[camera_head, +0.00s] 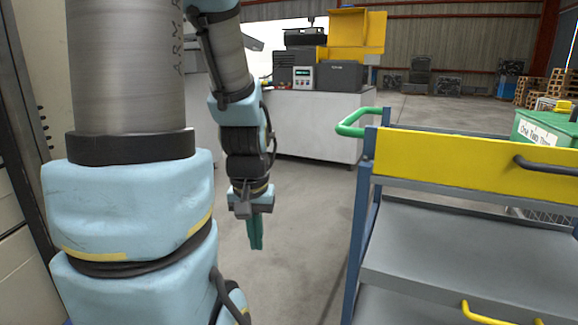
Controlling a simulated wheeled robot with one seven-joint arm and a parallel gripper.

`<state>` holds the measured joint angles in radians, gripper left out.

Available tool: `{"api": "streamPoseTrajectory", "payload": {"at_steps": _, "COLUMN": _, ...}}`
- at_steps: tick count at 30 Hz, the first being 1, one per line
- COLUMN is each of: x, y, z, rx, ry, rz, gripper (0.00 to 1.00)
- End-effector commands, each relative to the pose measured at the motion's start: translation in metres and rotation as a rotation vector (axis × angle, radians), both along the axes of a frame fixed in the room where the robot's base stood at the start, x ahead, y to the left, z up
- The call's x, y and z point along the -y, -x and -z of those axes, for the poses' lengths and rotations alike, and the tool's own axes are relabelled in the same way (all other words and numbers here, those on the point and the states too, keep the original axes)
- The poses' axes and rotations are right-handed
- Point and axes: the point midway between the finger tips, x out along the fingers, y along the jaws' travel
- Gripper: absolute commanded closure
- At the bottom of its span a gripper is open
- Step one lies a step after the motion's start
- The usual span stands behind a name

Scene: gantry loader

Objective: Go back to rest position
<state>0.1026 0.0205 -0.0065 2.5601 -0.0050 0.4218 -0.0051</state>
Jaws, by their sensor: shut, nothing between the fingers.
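My arm, light blue and grey, fills the left side of the head view. My gripper (256,236) hangs from its end and points down over the bare floor, left of the cart. Its green fingers are together, with nothing seen between them. It touches nothing that I can see.
A cart (466,240) with grey shelves, a yellow panel (450,163) and a green handle (357,123) stands close on the right. A white machine (322,124) is behind my gripper. A green container (543,128) is at the far right. Clear floor (300,215) lies between arm and cart.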

Motion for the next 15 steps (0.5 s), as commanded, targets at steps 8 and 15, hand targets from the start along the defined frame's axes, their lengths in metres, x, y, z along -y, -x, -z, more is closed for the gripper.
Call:
{"api": "streamPoseTrajectory", "payload": {"at_steps": 8, "x": 0.0, "y": 0.0, "z": -0.102, "rx": 0.0, "ry": 0.0, "rz": 0.0, "gripper": 1.0}}
{"api": "streamPoseTrajectory", "payload": {"at_steps": 15, "x": 0.0, "y": 0.0, "z": -0.163, "rx": 0.0, "ry": 0.0, "rz": 0.0, "gripper": 1.0}}
